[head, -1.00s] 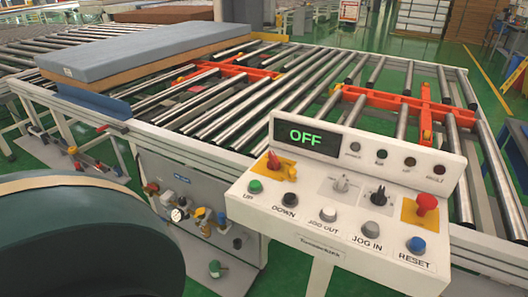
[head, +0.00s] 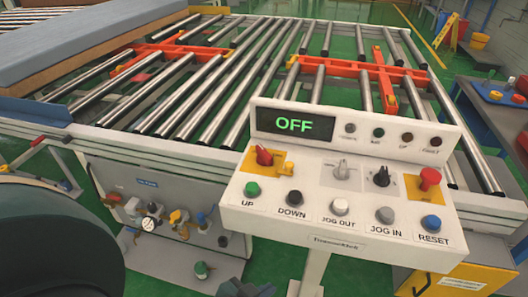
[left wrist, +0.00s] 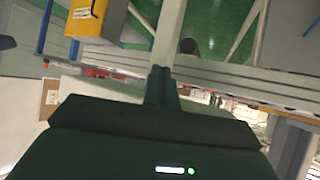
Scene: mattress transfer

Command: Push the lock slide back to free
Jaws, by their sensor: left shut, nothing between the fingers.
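A grey panel with pneumatic fittings (head: 165,262) sits under the conveyor's near side in the head view. It carries red, yellow and blue parts and a round gauge (head: 149,224). I cannot tell which of these, if any, is the lock slide. My left gripper (head: 245,289) shows only as a dark shape at the bottom edge, to the right of these fittings and below the control box (head: 340,185). In the left wrist view its fingers (left wrist: 161,88) are together with nothing between them. My right gripper is not in view.
The control box stands on a white post and its display reads OFF. Behind it is the roller conveyor (head: 210,95) with orange transfer units (head: 365,72). A blue-grey mattress (head: 85,45) lies at the upper left. A dark workbench (head: 495,110) stands at the right.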

